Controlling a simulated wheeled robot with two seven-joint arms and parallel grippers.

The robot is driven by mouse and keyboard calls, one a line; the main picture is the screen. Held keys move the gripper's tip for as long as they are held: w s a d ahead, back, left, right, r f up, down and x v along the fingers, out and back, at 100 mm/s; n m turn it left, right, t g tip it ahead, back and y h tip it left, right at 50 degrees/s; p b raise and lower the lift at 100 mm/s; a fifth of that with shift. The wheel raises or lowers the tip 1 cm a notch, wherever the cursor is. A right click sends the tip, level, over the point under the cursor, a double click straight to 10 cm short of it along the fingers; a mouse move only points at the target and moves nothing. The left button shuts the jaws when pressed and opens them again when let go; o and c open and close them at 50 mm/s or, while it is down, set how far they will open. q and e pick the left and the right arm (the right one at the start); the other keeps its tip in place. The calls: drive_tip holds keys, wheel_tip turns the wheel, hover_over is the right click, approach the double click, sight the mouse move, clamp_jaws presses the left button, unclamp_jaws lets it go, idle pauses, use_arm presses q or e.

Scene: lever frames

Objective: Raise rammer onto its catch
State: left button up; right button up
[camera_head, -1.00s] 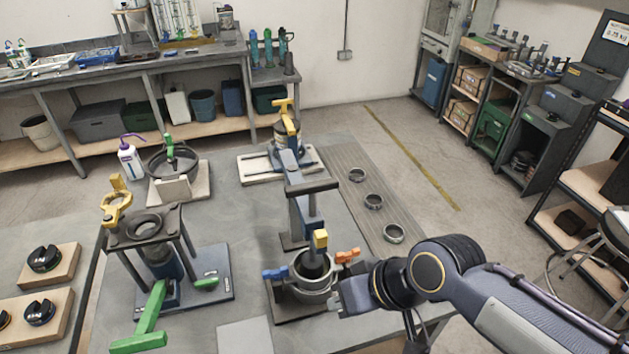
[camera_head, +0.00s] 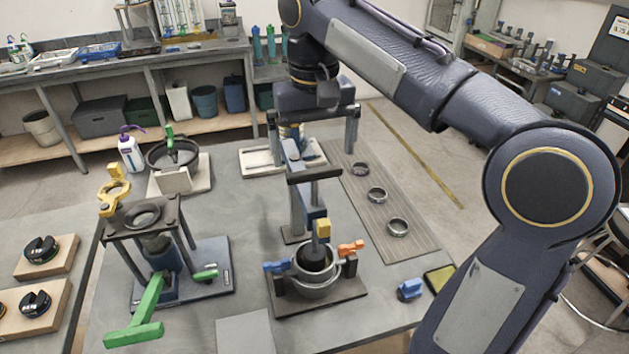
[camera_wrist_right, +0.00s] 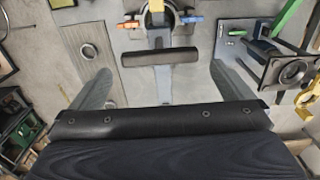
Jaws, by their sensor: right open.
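The rammer stand is near the middle of the bench, with a dark crossbar handle (camera_head: 315,176) at its top. The rammer has a yellow block (camera_head: 322,229) and a dark lower end inside the grey ring-shaped mould (camera_head: 316,284). A blue clamp (camera_head: 276,266) and an orange clamp (camera_head: 351,247) sit on either side of the mould. My right gripper (camera_head: 312,138) is open, fingers spread wide, above and behind the crossbar. In the right wrist view the crossbar (camera_wrist_right: 157,57) lies across the gap between the open fingers (camera_wrist_right: 165,88), apart from both. The catch cannot be made out. My left gripper is out of view.
A press frame (camera_head: 143,225) with a green lever (camera_head: 146,306) stands to the left. Several metal rings (camera_head: 397,226) lie on a ribbed mat to the right. A small blue item (camera_head: 409,289) lies at the front right. My right arm spans the right side.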

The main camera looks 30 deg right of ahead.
sight(314, 170)
wheel_tip(314, 170, down, 8)
drive_tip(key=shift+r+b, duration=0.25)
drive_tip(key=shift+b, duration=0.05)
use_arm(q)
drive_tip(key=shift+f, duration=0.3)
